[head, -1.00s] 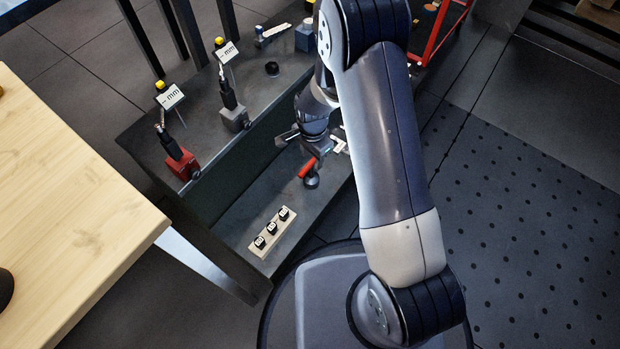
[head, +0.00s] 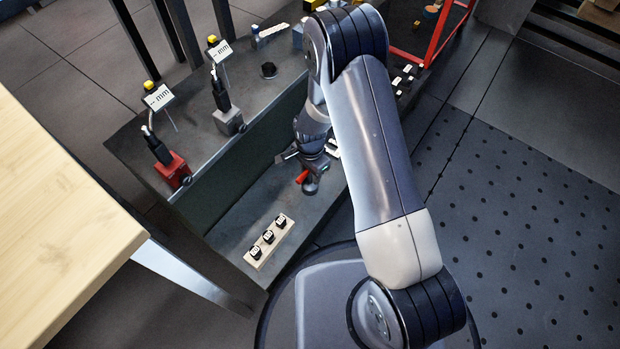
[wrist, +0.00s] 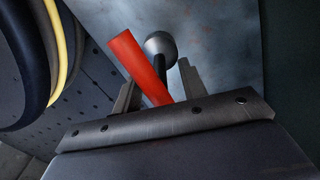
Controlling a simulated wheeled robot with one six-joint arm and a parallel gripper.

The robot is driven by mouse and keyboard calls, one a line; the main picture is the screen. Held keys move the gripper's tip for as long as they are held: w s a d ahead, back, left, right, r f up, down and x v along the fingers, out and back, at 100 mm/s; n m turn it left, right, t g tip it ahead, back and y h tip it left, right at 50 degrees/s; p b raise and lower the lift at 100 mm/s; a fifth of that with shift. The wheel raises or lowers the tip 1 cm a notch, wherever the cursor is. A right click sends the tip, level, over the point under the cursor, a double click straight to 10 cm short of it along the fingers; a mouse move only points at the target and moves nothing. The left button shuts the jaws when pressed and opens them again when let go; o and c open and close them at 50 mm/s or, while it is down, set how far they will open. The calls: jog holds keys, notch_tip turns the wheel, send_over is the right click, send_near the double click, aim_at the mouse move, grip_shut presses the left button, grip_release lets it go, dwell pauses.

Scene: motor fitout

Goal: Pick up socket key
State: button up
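The socket key, a tool with a red handle (head: 302,177) and a dark rounded end, lies on the lower shelf of the grey bench. In the wrist view the red handle (wrist: 137,63) slants up from between my fingers, beside a dark shaft topped by a round knob. My gripper (head: 308,158) is low over the shelf at the tool. In the wrist view my gripper (wrist: 157,76) has its two fingers apart, one on each side of the handle and shaft. The lower part of the tool is hidden behind the gripper body; contact cannot be told.
A pale strip with three black-and-white pieces (head: 257,252) lies at the shelf's near end. A red-based fixture (head: 172,172) and a grey-based one (head: 229,121) stand on the upper ledge with "mm" signs. A wooden table (head: 60,190) is at left.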

grip_shut()
dwell(0.5)
